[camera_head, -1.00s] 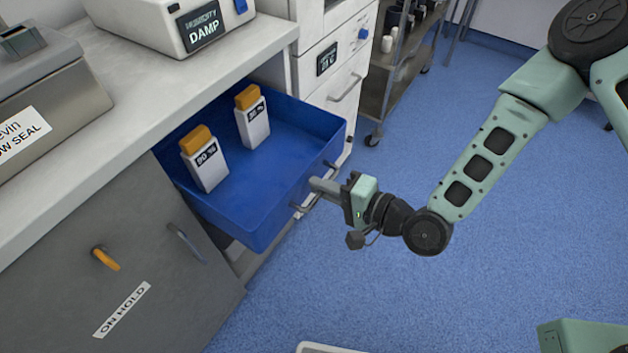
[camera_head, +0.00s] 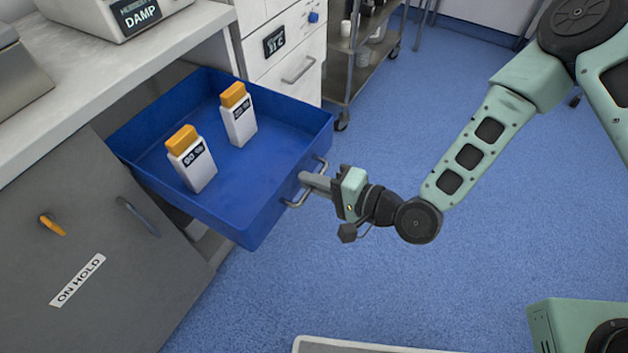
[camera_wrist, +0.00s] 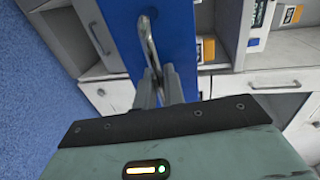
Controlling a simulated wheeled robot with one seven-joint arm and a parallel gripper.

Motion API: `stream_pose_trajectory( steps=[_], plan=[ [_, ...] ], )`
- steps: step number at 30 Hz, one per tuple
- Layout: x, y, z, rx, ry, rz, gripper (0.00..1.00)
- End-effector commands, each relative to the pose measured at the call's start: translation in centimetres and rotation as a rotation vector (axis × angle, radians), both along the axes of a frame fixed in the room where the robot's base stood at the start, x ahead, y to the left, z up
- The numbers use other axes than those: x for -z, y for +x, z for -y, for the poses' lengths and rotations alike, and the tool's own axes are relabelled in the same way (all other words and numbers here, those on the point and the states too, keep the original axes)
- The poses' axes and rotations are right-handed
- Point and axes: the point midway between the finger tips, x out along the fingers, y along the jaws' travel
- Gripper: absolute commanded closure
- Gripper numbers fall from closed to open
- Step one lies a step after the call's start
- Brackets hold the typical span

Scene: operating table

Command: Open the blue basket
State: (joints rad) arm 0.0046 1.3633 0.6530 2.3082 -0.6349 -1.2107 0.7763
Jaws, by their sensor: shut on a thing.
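The blue basket (camera_head: 262,175) is a drawer-like tray pulled well out from under the counter, with its inside in open view. Two white bottles with orange caps stand in it, a nearer one (camera_head: 196,168) and a farther one (camera_head: 240,122). My gripper (camera_head: 307,182) is shut on the metal bar handle (camera_head: 322,168) at the basket's front. In the wrist view my fingers (camera_wrist: 158,85) close around the handle (camera_wrist: 148,42) against the blue front panel (camera_wrist: 172,35). The fingertips' exact contact is partly hidden.
A grey cabinet door (camera_head: 105,225) with an "ON HOLD" label stands left of the basket, below the white counter (camera_head: 110,75). White drawers (camera_head: 290,70) and a metal cart (camera_head: 372,65) stand behind. The blue floor (camera_head: 400,290) is clear around my arm. A pale-rimmed object (camera_head: 350,345) shows at the bottom edge.

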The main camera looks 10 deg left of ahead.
Motion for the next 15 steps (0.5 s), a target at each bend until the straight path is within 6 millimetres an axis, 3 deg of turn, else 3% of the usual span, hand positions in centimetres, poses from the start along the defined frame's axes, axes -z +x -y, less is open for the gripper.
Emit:
stream_pose_trajectory(
  steps=[10,11,15],
  plan=[
    [0.02,0.05,0.03,0.002,0.0,0.0,1.0],
    [0.02,0.05,0.03,0.002,0.0,0.0,0.84],
    [0.02,0.04,0.02,0.001,0.0,0.0,0.84]
  ],
)
